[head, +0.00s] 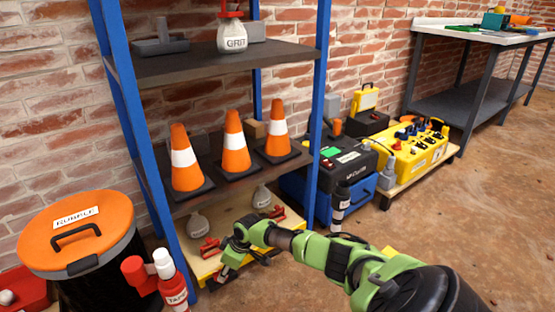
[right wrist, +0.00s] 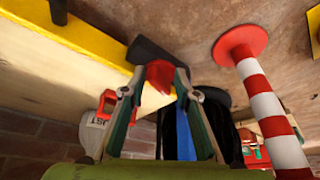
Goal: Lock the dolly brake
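A low wooden platform with a yellow edge (head: 236,219) sits beneath the blue-posted shelf; its wood (right wrist: 60,85) and yellow strip show in the right wrist view. A dark bracket (right wrist: 148,57) is at its edge, with a small red lever-like part (right wrist: 160,76) beside it. My green right arm reaches in from the lower right of the head view, and its gripper (head: 221,274) is low at the platform's front edge. In the right wrist view the fingertips (right wrist: 160,85) flank the red part closely; contact is unclear. My left gripper is not in view.
A lidded bin (head: 80,235) and a red-and-white tube (head: 168,280) stand left of the gripper. A striped post (right wrist: 268,110) is close to it in the wrist view. Cones (head: 235,148) stand on the shelf. Another wooden platform carries a yellow case (head: 415,150). Floor at right is clear.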

